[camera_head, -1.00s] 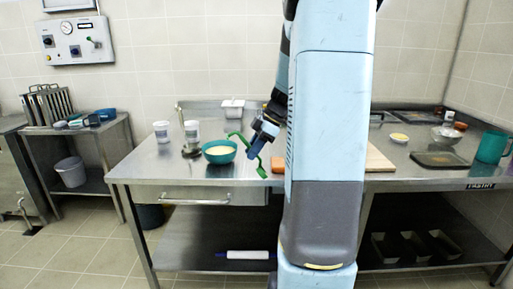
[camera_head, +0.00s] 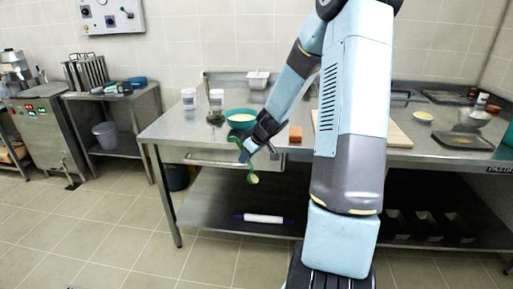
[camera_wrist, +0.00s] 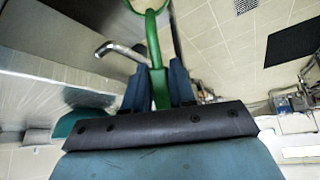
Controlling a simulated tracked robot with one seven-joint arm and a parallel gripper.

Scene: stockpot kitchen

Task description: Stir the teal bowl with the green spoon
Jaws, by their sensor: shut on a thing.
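The teal bowl (camera_head: 231,124) stands upright on the steel table, with a pale yellow filling in it. My gripper (camera_head: 248,149) is shut on the green spoon (camera_head: 251,165) in front of the table, apart from the bowl and nearer the camera. The spoon hangs tilted, its round end (camera_head: 253,179) down and showing a pale yellow face. In the wrist view the spoon's green handle (camera_wrist: 158,80) stands between my two blue fingers (camera_wrist: 156,92). A teal edge (camera_wrist: 68,124) at the left of that view may be the bowl.
The steel table (camera_head: 180,128) has a drawer and a lower shelf with a rolling pin (camera_head: 264,218). The floor at left is free.

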